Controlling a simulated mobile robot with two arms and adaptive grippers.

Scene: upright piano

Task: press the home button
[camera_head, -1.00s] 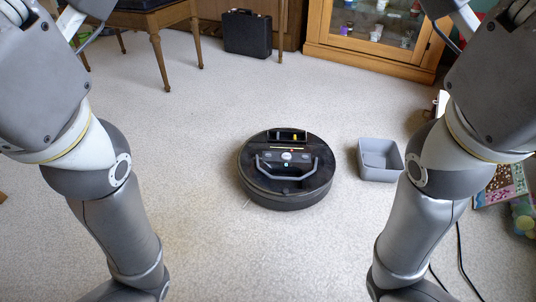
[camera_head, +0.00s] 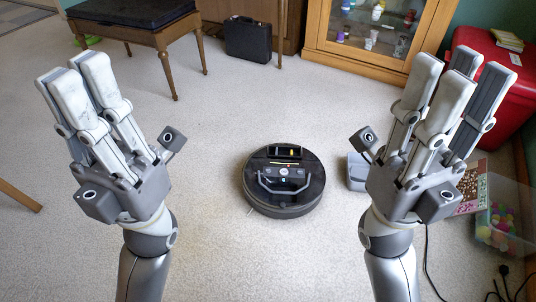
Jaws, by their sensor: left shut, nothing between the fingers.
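The round black robot vacuum (camera_head: 285,205) lies on the carpet in the middle of the head view. A row of small buttons sits on its top, with a pale round button (camera_head: 284,171) in the centre. The button symbols are too small to read, so I cannot tell which is home. My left gripper (camera_head: 78,78) is raised left of the vacuum, its fingers shut with nothing between them. My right gripper (camera_head: 450,75) is raised to the right, apart from the vacuum; its finger opening is unclear from this angle.
A grey bin (camera_head: 357,172) stands right of the vacuum, partly hidden by my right gripper. A clear tub of coloured balls (camera_head: 505,222) and a red chest (camera_head: 510,95) are at the right. A piano bench (camera_head: 135,15) and black case (camera_head: 247,40) stand behind. Carpet in front is clear.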

